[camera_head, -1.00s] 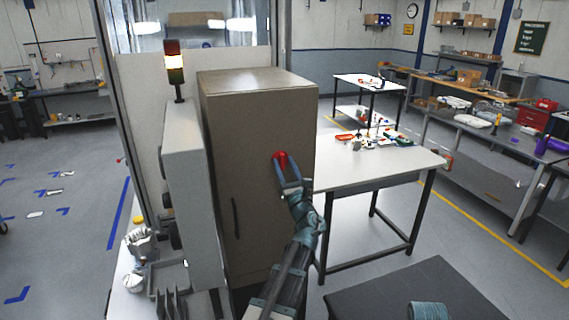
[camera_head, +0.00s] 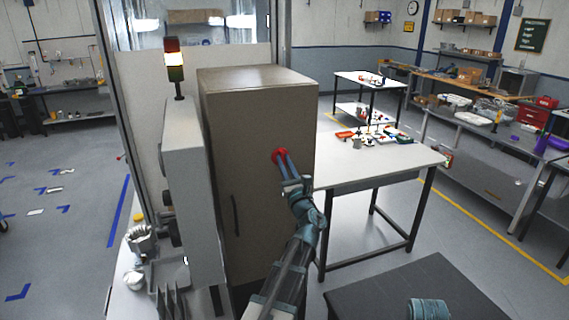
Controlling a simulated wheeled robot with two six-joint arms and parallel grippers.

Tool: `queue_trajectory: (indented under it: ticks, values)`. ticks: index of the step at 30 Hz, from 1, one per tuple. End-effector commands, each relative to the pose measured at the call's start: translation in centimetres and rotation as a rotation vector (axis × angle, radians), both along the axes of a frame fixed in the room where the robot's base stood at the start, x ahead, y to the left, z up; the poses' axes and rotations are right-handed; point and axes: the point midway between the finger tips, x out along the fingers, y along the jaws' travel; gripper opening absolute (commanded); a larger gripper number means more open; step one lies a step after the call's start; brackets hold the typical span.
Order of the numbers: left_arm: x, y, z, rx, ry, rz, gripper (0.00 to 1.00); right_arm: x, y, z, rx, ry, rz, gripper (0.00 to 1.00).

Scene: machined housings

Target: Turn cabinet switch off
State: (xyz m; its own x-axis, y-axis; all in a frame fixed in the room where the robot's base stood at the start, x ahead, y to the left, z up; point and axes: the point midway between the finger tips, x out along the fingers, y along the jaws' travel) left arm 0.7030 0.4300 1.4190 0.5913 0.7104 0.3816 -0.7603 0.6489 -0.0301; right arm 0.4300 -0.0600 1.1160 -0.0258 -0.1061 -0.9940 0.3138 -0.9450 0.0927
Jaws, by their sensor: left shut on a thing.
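The cabinet (camera_head: 222,140) is a tall brown-grey box with a dark vertical handle on its front. Its red switch (camera_head: 276,157) is on the side facing the table, near the upper part. My left gripper (camera_head: 283,157) reaches up from below and is shut on the red switch. The fingers cover part of the switch, so its exact setting is hard to read. My right gripper does not show.
A grey panel (camera_head: 185,190) and a red-white signal tower (camera_head: 174,68) stand left of the cabinet. A white table (camera_head: 375,165) with small coloured items is close on the right. A dark tabletop (camera_head: 400,290) is at the lower right.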

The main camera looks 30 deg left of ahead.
Motion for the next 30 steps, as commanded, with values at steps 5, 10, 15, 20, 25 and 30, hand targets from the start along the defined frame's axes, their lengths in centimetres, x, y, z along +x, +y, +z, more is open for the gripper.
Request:
queue_trajectory:
  ticks: [5, 10, 15, 20, 25, 30]
  values:
    - [0.2, -0.1, 0.1, -0.061, -0.070, -0.002, 0.00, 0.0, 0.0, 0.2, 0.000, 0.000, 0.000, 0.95]
    - [0.2, -0.1, 0.2, -0.154, -0.179, 0.000, 0.00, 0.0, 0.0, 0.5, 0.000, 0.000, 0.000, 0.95]
    - [0.3, -0.1, 0.3, -0.260, -0.303, 0.000, 0.00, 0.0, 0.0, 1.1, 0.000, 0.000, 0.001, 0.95]
    - [0.2, -0.1, 0.4, -0.358, -0.420, 0.000, 0.00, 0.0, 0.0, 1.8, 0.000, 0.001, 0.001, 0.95]
    - [0.2, -0.1, 0.5, -0.462, -0.542, 0.001, 0.00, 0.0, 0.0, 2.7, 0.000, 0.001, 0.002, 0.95]
    - [0.2, -0.1, 0.5, -0.566, -0.665, 0.001, 0.00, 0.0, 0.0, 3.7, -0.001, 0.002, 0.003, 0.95]
